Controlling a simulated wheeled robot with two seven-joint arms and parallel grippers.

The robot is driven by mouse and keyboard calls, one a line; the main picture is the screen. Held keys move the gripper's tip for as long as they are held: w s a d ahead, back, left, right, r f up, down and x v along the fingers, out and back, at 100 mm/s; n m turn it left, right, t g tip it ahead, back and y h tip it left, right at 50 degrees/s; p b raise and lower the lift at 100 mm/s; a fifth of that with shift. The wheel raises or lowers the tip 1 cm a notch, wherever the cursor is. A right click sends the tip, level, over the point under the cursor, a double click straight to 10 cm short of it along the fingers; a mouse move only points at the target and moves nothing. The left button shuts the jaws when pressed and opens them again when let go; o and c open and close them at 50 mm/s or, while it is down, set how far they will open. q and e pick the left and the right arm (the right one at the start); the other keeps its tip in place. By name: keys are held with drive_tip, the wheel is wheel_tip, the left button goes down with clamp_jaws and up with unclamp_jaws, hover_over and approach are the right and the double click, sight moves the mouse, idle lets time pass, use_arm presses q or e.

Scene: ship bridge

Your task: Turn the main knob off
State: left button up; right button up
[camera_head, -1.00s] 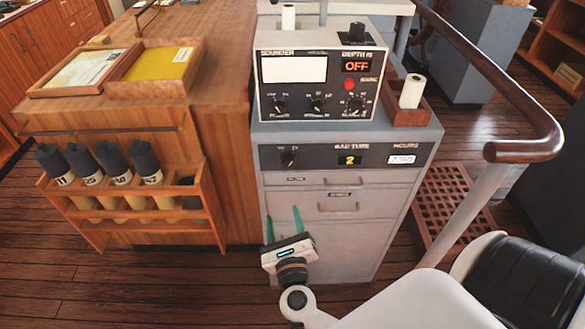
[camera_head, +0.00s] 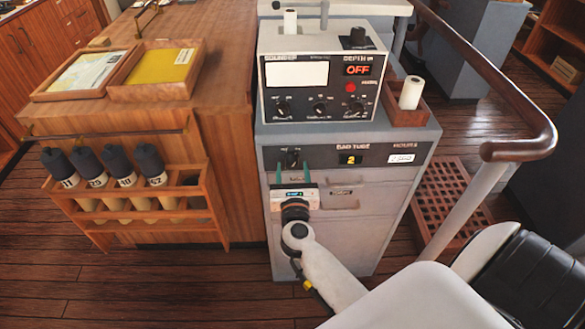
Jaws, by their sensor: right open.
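The grey sounder console stands in the middle, its display (camera_head: 357,70) reading OFF. Its upper face carries a row of small black knobs: a left one (camera_head: 283,109), a middle one (camera_head: 320,109) and a right one (camera_head: 357,108). A larger black knob (camera_head: 358,38) sits on top. Another black knob (camera_head: 293,156) is on the lower dark panel. My right gripper (camera_head: 293,166) is open, its green fingers pointing up at this lower knob, one on each side in the picture. I cannot tell whether they touch it. No label visibly marks a main knob. My left gripper is out of view.
A wooden rack (camera_head: 150,205) with several dark-capped rolls is to the left, below a wooden counter (camera_head: 215,60). A curved handrail (camera_head: 520,145) runs along the right. A small wooden box (camera_head: 408,113) holds a white roll beside the sounder. Cabinet drawers lie behind my right gripper.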

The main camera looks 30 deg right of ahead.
drive_tip(key=shift+w+d, duration=0.1)
drive_tip(key=shift+w, duration=0.1)
drive_tip(key=shift+c, duration=0.2)
drive_tip(key=c, duration=0.9)
